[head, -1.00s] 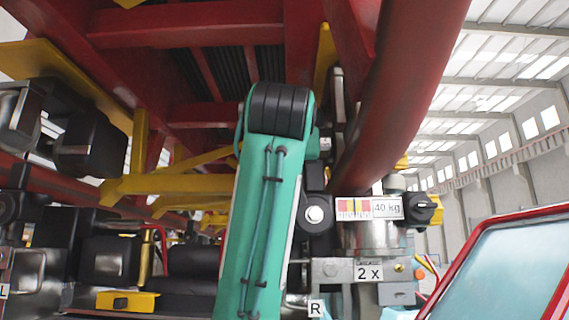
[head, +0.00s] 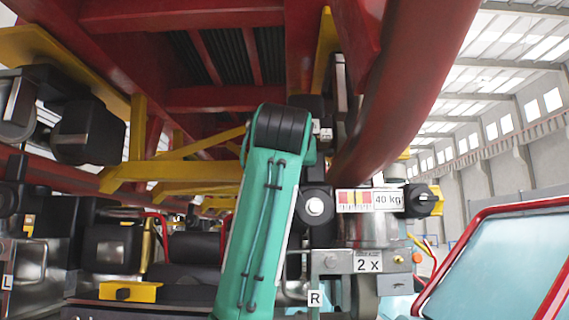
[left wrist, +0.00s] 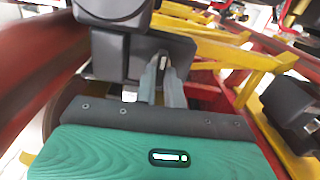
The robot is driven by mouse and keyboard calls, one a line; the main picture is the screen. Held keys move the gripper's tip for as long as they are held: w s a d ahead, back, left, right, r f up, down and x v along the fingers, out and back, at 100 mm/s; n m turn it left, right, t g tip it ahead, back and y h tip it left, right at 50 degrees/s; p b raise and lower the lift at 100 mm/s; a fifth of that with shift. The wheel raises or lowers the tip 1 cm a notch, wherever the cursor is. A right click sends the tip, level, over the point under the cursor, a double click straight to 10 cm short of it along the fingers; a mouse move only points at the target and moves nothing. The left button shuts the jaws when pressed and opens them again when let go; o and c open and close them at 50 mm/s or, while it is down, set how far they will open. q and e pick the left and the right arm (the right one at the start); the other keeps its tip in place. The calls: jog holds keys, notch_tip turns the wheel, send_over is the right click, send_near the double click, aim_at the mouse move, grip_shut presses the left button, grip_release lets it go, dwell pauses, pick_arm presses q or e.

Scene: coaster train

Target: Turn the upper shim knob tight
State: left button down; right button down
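A black knob (head: 422,200) with a light mark sits on a yellow backing, right of the "40 kg" label. No knob is labelled as the upper shim knob, so I cannot tell whether this is it. My green left arm rises through the middle of the head view; its gripper is hidden there behind the arm. In the left wrist view my left gripper (left wrist: 161,72) points at a dark grey block (left wrist: 125,55). Its fingertips are close together around a small light-and-dark detail; I cannot tell whether they touch it. My right gripper is not in view.
A thick red tube (head: 415,85) runs down close to the right of my arm. A red frame with yellow brackets (head: 175,170) hangs overhead. A "2 x" plate (head: 368,262) and an "R" tag (head: 315,298) are lower down. A red-rimmed pane (head: 505,265) stands at right.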

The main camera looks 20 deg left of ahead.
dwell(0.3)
pick_arm(q)
jog(key=shift+d+f+m+b, duration=0.1)
jog(key=shift+m+b, duration=0.75)
jog(key=shift+m, duration=3.75)
jog(key=shift+d+f+m+b, duration=0.1)
jog(key=shift+m+b, duration=0.7)
jog(key=shift+m, duration=3.8)
jog(key=shift+w, duration=0.1)
jog(key=c, duration=1.5)
grip_release()
